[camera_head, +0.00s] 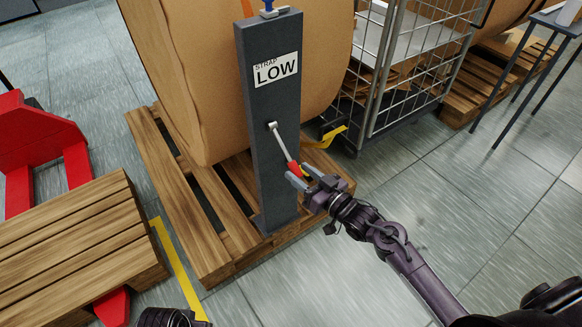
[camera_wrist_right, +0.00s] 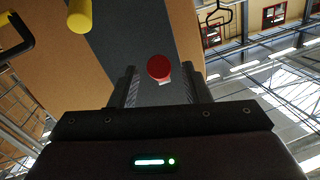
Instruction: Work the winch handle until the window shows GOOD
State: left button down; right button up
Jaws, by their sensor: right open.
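The winch handle (camera_head: 283,145) is a grey crank on a dark upright post (camera_head: 266,110). It slants down to the right and ends in a red grip (camera_head: 296,170). The window (camera_head: 276,70) on the post reads STRAP LOW. My right gripper (camera_head: 302,176) is open, with its fingers around or beside the red grip. In the right wrist view the red grip's round end (camera_wrist_right: 159,68) sits between the two open fingers (camera_wrist_right: 160,88), with space on both sides. My left gripper (camera_head: 170,317) is barely in view at the bottom edge, and its jaws cannot be made out.
A large brown roll (camera_head: 190,80) stands behind the post on a wooden pallet (camera_head: 205,245). A wire cage cart (camera_head: 400,60) stands to the right. A red pallet jack (camera_head: 40,150) and another pallet (camera_head: 75,245) are at left.

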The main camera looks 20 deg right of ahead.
aim_at(285, 151)
pick_arm(q)
jog(key=shift+s+d+r, duration=0.1)
jog(key=shift+s+r, duration=0.05)
jog(key=shift+r, duration=0.9)
pick_arm(e)
jog(key=shift+x, duration=2.15)
jog(key=shift+s, duration=0.1)
grip_shut()
